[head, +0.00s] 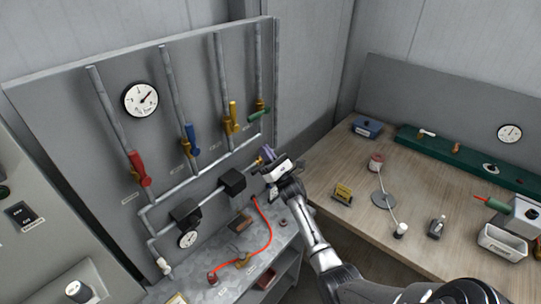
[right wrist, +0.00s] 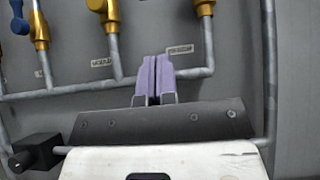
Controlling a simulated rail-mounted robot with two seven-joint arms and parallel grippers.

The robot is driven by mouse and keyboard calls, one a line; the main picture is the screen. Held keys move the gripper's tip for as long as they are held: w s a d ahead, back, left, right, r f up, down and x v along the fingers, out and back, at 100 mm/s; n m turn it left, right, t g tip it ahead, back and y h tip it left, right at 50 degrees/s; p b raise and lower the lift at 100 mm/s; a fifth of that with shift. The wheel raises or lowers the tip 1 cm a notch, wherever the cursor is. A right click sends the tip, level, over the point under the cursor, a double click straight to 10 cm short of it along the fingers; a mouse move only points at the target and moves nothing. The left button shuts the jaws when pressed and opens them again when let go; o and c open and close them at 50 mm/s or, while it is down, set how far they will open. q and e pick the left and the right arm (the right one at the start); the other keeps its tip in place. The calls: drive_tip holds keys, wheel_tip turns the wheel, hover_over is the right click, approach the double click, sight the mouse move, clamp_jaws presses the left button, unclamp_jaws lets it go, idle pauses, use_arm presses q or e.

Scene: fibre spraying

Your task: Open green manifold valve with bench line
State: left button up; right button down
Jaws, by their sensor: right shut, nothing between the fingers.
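The green manifold valve (head: 259,113) sits on the rightmost vertical pipe of the grey wall panel. Its green handle lies across the pipe, tilted slightly. My right gripper (head: 267,153) is below it, in front of the lower part of the panel, apart from the handle. In the right wrist view its purple fingers (right wrist: 154,78) are shut together with nothing between them, pointing at the panel. The brass body of a valve (right wrist: 203,7) shows at the top edge there; no green handle is in that view. My left gripper is not in view.
Red (head: 138,168), blue (head: 191,140) and yellow (head: 232,116) valves sit on the other pipes, their handles roughly along them. A pressure gauge (head: 141,99) is at upper left. A red hose (head: 266,225) loops over the bench below. A wooden table (head: 330,180) stands at right.

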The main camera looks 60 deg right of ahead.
sight(259, 114)
drive_tip(key=w+r+p, duration=0.3)
drive_tip(key=r, duration=0.4)
drive_tip(key=shift+w+d+r+p, duration=0.15)
drive_tip(key=shift+d+p, duration=0.05)
drive_tip(key=shift+p, duration=0.2)
drive_tip(key=shift+a, duration=0.1)
